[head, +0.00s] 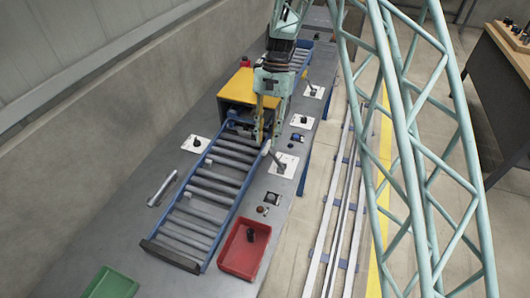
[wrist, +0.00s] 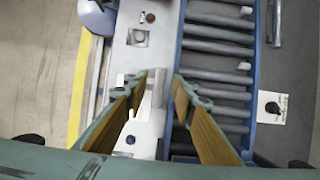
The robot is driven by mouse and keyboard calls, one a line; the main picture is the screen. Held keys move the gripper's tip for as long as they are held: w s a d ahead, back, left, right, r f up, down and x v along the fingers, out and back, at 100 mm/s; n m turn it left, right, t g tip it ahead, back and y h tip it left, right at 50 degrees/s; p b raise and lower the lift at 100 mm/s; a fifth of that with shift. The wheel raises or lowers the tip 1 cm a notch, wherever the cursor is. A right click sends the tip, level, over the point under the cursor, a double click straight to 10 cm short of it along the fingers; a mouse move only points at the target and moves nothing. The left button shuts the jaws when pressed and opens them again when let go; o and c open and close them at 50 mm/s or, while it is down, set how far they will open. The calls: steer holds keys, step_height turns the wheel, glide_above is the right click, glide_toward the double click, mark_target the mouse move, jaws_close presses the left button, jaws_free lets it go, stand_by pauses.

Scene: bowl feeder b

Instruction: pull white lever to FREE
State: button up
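A lever with a pale grey-white handle (head: 267,148) rises from a white plate (head: 288,170) on the bench, right of the roller conveyor. It leans toward the upper left. In the wrist view the handle (wrist: 157,90) stands between my two fingers, above the plate (wrist: 146,128). My gripper (head: 266,140) points down at the lever's top in the head view. In the wrist view my gripper (wrist: 160,76) is open, with visible gaps on both sides of the handle. Plate markings, including FREE, are too small to read.
The blue-framed conveyor (head: 207,200) lies left of the lever, with a yellow housing (head: 237,86) behind it. Other plates carry a lever (head: 313,90) and black knobs (head: 196,142). A red bin (head: 232,262) stands nearer. The bench between bin and lever has small buttons.

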mark_target(265, 149)
steer(key=shift+x, duration=3.15)
steer(key=shift+c, duration=0.5)
steer(key=shift+w, duration=0.1)
jaws_close()
